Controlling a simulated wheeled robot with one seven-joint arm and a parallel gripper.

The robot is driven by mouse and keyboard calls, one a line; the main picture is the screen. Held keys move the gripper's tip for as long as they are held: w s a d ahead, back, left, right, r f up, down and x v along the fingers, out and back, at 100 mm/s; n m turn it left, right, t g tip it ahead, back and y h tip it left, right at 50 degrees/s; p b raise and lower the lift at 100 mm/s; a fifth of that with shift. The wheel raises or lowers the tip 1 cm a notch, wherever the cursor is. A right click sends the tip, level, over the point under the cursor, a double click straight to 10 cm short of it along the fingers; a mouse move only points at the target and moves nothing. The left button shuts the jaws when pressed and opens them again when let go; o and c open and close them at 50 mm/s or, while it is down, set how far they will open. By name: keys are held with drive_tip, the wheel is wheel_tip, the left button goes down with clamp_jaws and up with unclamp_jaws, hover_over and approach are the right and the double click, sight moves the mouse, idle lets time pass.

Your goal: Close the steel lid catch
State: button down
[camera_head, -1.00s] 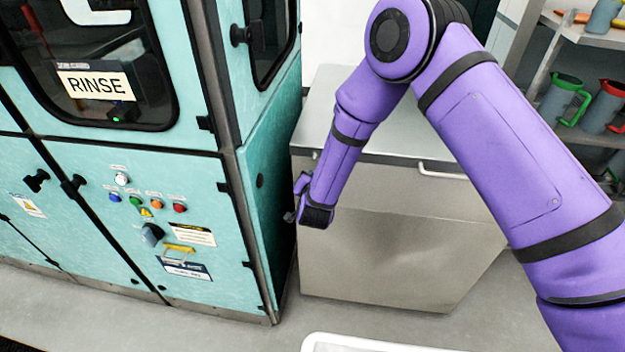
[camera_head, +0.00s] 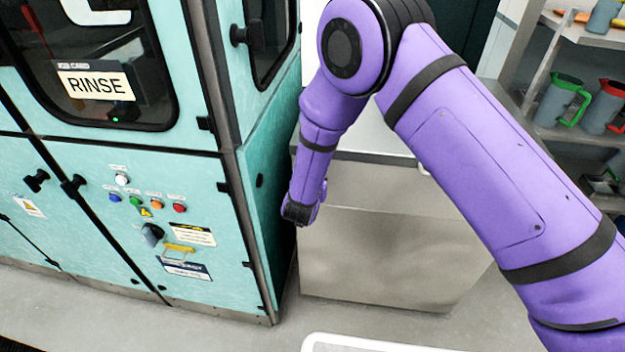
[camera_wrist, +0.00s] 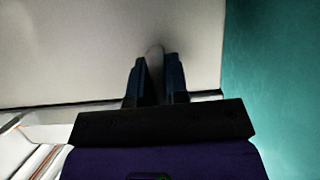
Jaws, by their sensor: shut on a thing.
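The steel chest (camera_head: 390,250) stands to the right of the teal machine, with its lid (camera_head: 365,135) down as far as I can see. My gripper (camera_wrist: 155,75) shows in the wrist view with its two dark fingers shut on a narrow grey piece, apparently the lid catch (camera_wrist: 154,62). Most of this piece is hidden between the fingers. In the head view my wrist is at the chest's upper left, close to the machine's side. The fingertips and the catch are hidden there, so I cannot tell how the catch sits.
The teal machine (camera_head: 265,140) rises close on the left of my wrist, with a RINSE card, buttons and dark knobs on its front. Shelves with jugs (camera_head: 562,98) stand at the right. A white-rimmed tray (camera_head: 370,343) is at the bottom. Grey floor lies between.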

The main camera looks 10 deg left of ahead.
drive_tip(key=c, duration=1.1)
unclamp_jaws()
drive_tip(key=shift+s, duration=0.1)
drive_tip(key=v, duration=1)
drive_tip(key=shift+s+r, duration=0.2)
drive_tip(key=shift+s, duration=0.1)
